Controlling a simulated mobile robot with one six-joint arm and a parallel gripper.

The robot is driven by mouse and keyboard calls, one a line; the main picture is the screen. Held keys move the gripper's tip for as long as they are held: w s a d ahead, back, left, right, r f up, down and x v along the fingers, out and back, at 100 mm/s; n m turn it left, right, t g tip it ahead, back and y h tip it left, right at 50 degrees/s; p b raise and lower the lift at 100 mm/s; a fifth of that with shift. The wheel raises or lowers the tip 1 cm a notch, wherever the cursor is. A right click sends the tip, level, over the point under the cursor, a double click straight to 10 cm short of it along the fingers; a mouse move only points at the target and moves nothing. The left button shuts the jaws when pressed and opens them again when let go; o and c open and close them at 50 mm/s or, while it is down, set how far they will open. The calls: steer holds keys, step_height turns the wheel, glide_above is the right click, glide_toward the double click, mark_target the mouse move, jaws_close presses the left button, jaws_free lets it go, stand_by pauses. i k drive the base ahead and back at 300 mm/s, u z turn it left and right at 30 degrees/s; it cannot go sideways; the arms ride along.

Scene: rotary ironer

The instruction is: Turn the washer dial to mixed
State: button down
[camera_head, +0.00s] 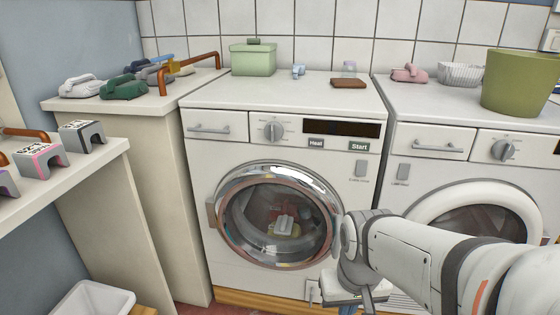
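Two white front-loading machines stand side by side, and I cannot tell which is the washer. The left machine (230,170) has a round grey dial (273,131) on its panel, beside a dark display and the Heat (316,143) and Start (359,146) buttons. The right machine (410,170) has its own grey dial (503,149). The dial labels are too small to read. My gripper (352,304) points down at the bottom edge, in front of the left machine's lower right, well below and apart from both dials. Its fingertips are cut off or hidden.
The left machine's round glass door (281,216) is shut, with laundry behind it. A green box (253,59) and a green pot (519,84) stand on top. A white bin (92,299) stands low at left.

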mark_target(274, 131)
steer(key=u, duration=0.05)
steer(key=k, duration=1.1)
steer(key=z, duration=0.65)
steer(key=i, duration=1.4)
steer(key=u, duration=0.25)
